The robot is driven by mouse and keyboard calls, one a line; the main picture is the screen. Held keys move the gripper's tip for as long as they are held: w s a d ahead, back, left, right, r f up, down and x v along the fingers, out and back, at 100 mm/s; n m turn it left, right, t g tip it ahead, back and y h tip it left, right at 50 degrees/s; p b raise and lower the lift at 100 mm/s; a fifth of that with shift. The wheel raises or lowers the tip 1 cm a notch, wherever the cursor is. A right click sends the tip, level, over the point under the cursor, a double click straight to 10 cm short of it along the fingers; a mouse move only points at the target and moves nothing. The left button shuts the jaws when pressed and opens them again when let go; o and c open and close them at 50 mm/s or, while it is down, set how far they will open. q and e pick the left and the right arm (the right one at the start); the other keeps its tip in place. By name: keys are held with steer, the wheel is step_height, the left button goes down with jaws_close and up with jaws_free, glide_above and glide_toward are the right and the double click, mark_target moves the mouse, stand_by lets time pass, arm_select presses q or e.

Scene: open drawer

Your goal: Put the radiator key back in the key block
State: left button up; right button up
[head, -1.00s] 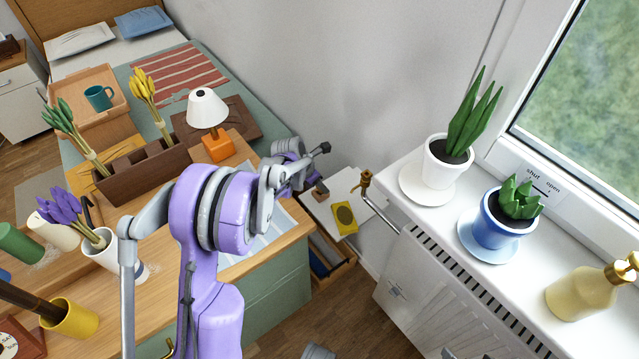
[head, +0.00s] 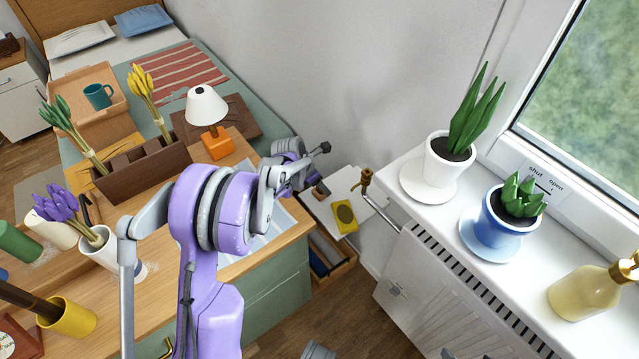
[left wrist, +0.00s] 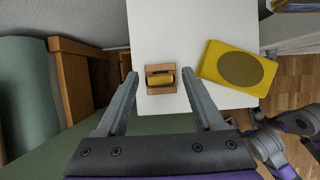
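A small wooden block (left wrist: 160,69), which looks like the key block, sits on a white surface in the left wrist view. A brass-coloured cylinder (left wrist: 161,81) shows in its middle; I cannot tell whether this is the key or part of the block. My left gripper (left wrist: 160,74) is open and empty, its fingertips on either side of the block with gaps.
A yellow box with a dark oval (left wrist: 240,68) lies right of the block on the white top (head: 348,180). An open drawer (head: 328,255) is below. The desk (head: 285,232) is at left; the radiator (head: 440,290) and sill with plants are at right.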

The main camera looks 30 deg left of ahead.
arm_select(q)
steer(key=shift+o, duration=0.6)
steer(key=p+v, duration=0.1)
steer(key=v, duration=1)
steer(key=shift+p, duration=0.35)
steer(key=shift+d+f, duration=0.1)
